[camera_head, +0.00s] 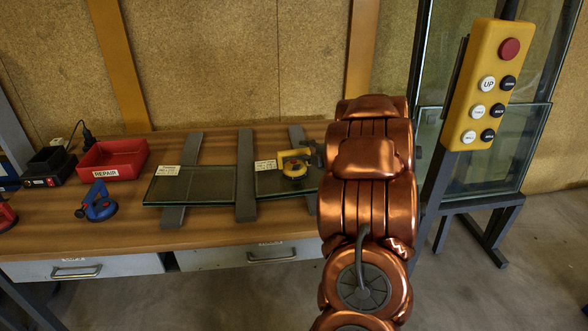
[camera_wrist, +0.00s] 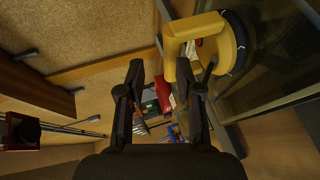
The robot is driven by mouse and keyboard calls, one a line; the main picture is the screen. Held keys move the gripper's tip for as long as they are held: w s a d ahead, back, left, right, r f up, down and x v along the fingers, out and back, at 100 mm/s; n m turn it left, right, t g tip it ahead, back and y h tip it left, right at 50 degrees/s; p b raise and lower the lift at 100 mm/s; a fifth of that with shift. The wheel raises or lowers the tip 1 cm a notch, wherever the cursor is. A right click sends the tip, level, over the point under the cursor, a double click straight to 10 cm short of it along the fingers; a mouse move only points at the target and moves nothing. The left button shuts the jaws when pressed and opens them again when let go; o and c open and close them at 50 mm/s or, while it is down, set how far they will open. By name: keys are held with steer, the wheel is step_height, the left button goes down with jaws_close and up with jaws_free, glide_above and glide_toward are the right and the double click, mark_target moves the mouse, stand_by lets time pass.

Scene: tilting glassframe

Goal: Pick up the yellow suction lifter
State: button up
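The yellow suction lifter (camera_head: 294,163) rests on the right glass pane on the workbench in the head view. In the wrist view the lifter (camera_wrist: 215,48) shows large at the top right, with a yellow handle and a dark round cup. My gripper (camera_wrist: 165,80) has its two black fingers spread apart with nothing between them. In the head view my copper arm hides the right end of the bench, and only a dark part of my gripper (camera_head: 316,155) shows next to the lifter.
A blue suction lifter (camera_head: 97,205) and a red REPAIR bin (camera_head: 113,160) stand on the left of the workbench (camera_head: 150,234). Glass panes (camera_head: 205,190) lie across grey bars. A yellow button panel (camera_head: 487,85) and upright glass (camera_head: 490,170) stand at the right.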

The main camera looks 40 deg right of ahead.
mark_target(297, 153)
steer(key=shift+s+a+f+n+t+y, duration=0.1)
steer(key=shift+s+f+n+t+y, duration=0.6)
steer(key=shift+s+f+n+y, duration=0.2)
steer(key=shift+w+f+p, duration=0.2)
steer(key=shift+w+p, duration=0.15)
steer(key=shift+w, duration=1.15)
steer(key=shift+w+f+p, duration=0.2)
steer(key=shift+w+p, duration=0.1)
steer(key=shift+w, duration=1.2)
steer(key=shift+w+f, duration=0.3)
steer(key=shift+w, duration=0.5)
steer(key=shift+c, duration=0.3)
jaws_close()
